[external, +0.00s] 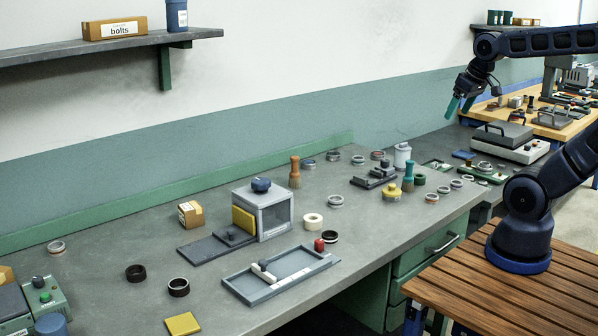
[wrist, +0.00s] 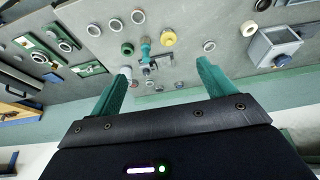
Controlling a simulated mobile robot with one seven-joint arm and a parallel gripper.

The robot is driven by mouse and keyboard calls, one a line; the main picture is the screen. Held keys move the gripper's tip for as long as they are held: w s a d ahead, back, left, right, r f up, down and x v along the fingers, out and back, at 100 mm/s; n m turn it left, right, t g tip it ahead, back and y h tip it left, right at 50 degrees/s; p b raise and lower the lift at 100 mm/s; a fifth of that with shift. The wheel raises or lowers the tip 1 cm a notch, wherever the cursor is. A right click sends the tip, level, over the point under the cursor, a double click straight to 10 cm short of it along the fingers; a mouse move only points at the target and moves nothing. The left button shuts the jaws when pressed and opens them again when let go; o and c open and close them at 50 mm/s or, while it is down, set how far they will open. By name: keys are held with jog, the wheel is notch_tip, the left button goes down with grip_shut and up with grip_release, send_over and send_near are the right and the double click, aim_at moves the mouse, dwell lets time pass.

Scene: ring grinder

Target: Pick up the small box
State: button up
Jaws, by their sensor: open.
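A small brown cardboard box (external: 190,213) stands on the grey workbench, left of the centre, with a pale label on its side. I cannot make it out in the wrist view. My gripper (external: 459,106) is raised above the far right end of the bench, well away from the box. Its green fingers are apart with nothing between them, as the wrist view also shows (wrist: 162,68). A larger box labelled "bolts" (external: 114,29) is on the wall shelf.
A grey windowed enclosure (external: 264,211) stands right of the small box, with a dark plate (external: 205,247) in front. A grey tray (external: 280,274), several rings and brush-like tools are spread over the bench (external: 105,236). The wall shelf (external: 60,52) overhangs at upper left.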

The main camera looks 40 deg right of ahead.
jog(key=w+a+r, duration=0.3)
jog(key=w+a, duration=0.1)
jog(key=w, duration=0.6)
jog(key=w+a+r, duration=0.3)
jog(key=w+a, duration=0.1)
jog(key=w, duration=0.5)
jog(key=w+a+f+m, duration=0.1)
jog(key=w+a+f, duration=0.1)
jog(key=w+a, duration=0.55)
jog(key=w+a+f, duration=0.2)
jog(key=w+a, duration=0.5)
jog(key=w, duration=0.2)
send_near(191, 207)
notch_tip(191, 207, down, 2)
jog(key=shift+m+h, duration=0.3)
jog(key=x, duration=0.5)
jog(key=shift+a+x, duration=0.2)
jog(key=shift+x, duration=2.65)
jog(key=shift+w+r, duration=0.1)
jog(key=shift+w, duration=0.05)
